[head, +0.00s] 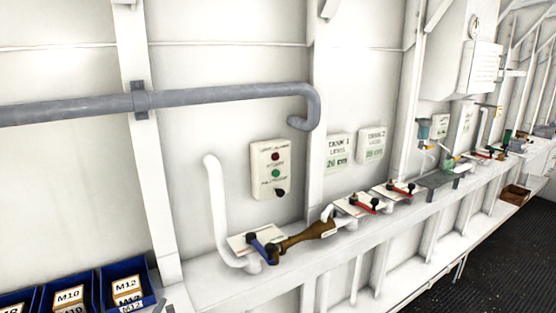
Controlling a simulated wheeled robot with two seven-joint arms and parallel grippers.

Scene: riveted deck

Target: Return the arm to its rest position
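Neither of my arms nor grippers shows in the head view, so I cannot see their pose or whether they hold anything. The view takes in a white wall and a long white ledge (290,268) running from the lower left to the far right.
On the ledge are a blue-handled valve (262,248), a brown fitting (308,236) and red-handled valves (363,203). A control box (271,170) hangs above. Blue bins (88,292) stand at lower left. A grey pipe (215,97) crosses the wall. Dark floor (480,257) lies at right.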

